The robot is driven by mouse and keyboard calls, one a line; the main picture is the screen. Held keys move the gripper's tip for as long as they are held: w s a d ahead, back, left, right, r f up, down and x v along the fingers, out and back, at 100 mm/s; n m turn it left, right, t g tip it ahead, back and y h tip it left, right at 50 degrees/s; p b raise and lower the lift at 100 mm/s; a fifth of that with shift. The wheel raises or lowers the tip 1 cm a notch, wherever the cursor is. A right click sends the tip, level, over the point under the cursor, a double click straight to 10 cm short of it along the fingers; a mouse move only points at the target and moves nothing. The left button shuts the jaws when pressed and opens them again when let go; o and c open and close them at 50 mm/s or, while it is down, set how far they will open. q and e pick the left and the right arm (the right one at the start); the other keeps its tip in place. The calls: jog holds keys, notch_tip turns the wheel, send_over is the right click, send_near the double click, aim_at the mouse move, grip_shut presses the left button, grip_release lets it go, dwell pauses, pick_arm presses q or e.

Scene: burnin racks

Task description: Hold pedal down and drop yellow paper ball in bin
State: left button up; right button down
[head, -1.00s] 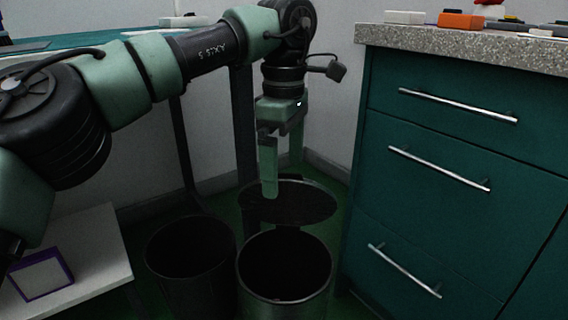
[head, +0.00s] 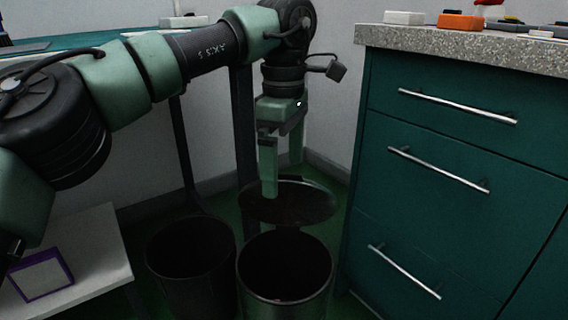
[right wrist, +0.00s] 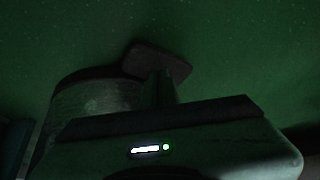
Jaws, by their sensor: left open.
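The round metal pedal bin (head: 286,303) stands on the green floor, open at the top. Its dark lid (head: 310,207) is raised behind the opening. My left gripper (head: 283,178) points down over the raised lid, with its two fingers apart. I see no yellow paper ball in either view, and the bin's inside is dark. In the right wrist view, my right gripper (right wrist: 161,86) reaches low over the green floor toward a dark flat plate (right wrist: 142,58), which looks like the pedal. A grey cylinder, likely the bin (right wrist: 95,97), stands beside it. Contact with the plate is unclear.
A second, dark open bin (head: 190,285) stands just left of the pedal bin. A teal drawer cabinet (head: 450,150) with a speckled top closes off the right. A white low table (head: 95,245) holds a purple-edged box (head: 42,275) at the left.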

notch_tip(320, 180, up, 7)
jog(key=p, duration=0.7)
dwell(0.4)
